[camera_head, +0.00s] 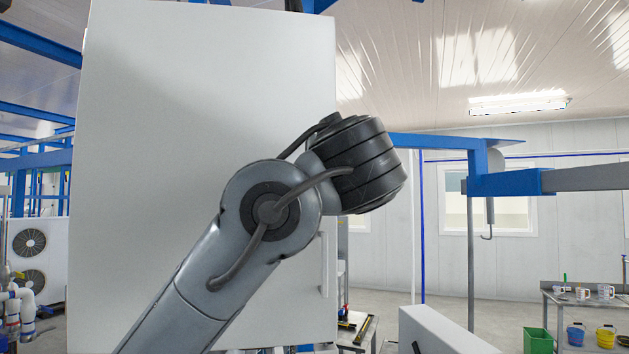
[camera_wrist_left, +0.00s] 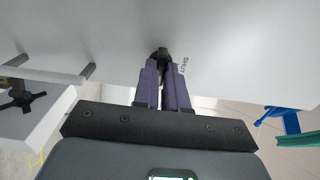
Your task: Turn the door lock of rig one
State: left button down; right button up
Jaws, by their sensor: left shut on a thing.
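The large white door (camera_head: 200,90) of the cabinet fills the left and middle of the head view. It also fills the upper part of the left wrist view (camera_wrist_left: 235,50). My left gripper (camera_wrist_left: 162,62) has its two purple fingers closed on the small black door lock (camera_wrist_left: 161,52). Dark lettering that looks like "SHUT" is printed on the door just right of the lock. In the head view my left arm crosses in front of the door, and its gripper and the lock are hidden. My right gripper is in neither view.
A bar handle (camera_wrist_left: 45,74) stands out from the door, left of the lock in the wrist view. A black star-shaped knob (camera_wrist_left: 18,96) is below it. A side table (camera_head: 580,297) with cups stands at far right, with buckets (camera_head: 606,337) below.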

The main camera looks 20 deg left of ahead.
pick_arm(q)
jog(key=shift+d, duration=0.1)
jog(key=c, duration=1.2)
grip_release()
jog(key=shift+b+v, duration=1.8)
jog(key=shift+v, duration=3.65)
jog(key=shift+w, duration=0.1)
